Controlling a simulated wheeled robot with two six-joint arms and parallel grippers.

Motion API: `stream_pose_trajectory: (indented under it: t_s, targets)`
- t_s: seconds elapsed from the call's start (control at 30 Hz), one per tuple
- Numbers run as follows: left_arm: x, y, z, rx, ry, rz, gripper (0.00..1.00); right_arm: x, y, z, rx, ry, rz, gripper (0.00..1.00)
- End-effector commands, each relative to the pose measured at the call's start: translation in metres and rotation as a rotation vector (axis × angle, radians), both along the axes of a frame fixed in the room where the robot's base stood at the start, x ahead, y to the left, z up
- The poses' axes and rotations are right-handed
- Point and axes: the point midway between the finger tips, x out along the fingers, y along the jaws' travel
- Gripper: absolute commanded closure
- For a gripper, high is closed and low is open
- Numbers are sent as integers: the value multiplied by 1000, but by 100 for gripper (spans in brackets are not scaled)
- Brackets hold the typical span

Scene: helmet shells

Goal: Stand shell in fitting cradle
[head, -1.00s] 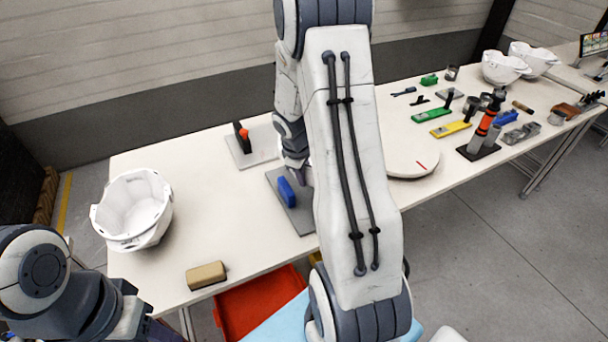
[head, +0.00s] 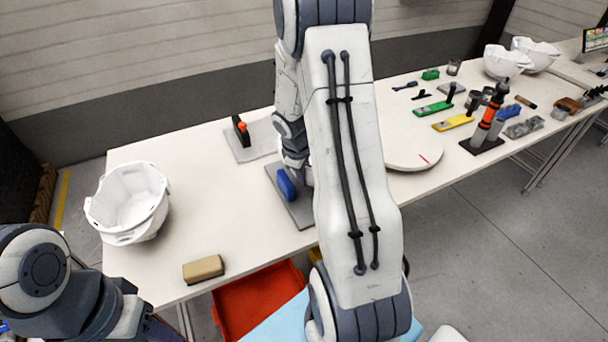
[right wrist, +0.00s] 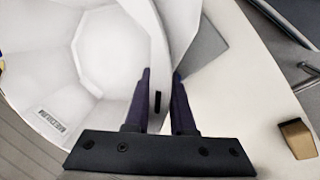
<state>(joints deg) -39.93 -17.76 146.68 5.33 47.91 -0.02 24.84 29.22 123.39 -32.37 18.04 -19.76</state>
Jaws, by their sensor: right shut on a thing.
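A white shell marked MEDIUM (right wrist: 110,50) fills the left of the right wrist view, its hollow side facing the camera. My right gripper (right wrist: 161,74) is shut on its rim, one dark finger on each side. In the head view my right arm hides the held part, and I cannot tell whether this shell touches a cradle. A blue cradle piece (head: 286,184) stands on a grey plate (head: 298,214), partly behind my arm. A black and orange piece (head: 241,131) stands on another grey plate (head: 262,148). My left gripper is out of view.
A white shell (head: 128,203) sits at the table's left end. A tan block (head: 203,268) lies near the front edge, also seen in the right wrist view (right wrist: 297,138). A round white disc (head: 415,158), tools and more shells (head: 506,62) stand right. A red bin (head: 255,302) is below.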

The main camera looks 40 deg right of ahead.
Motion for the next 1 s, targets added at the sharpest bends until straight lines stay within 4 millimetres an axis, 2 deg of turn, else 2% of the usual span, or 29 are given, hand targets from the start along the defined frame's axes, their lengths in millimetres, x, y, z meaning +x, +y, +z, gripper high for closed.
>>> stream_pose_trajectory:
  t_s: [0.77,0.8,0.87,0.9,1.0]
  targets:
    - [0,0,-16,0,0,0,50,1,0,-16,0,-2,1,100]
    - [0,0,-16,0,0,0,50,1,0,-16,-1,-3,1,74]
    - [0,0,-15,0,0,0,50,1,0,-15,0,-2,1,51]
    - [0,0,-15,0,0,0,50,1,0,-15,0,-1,0,42]
    - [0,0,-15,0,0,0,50,0,0,-15,0,-1,0,42]
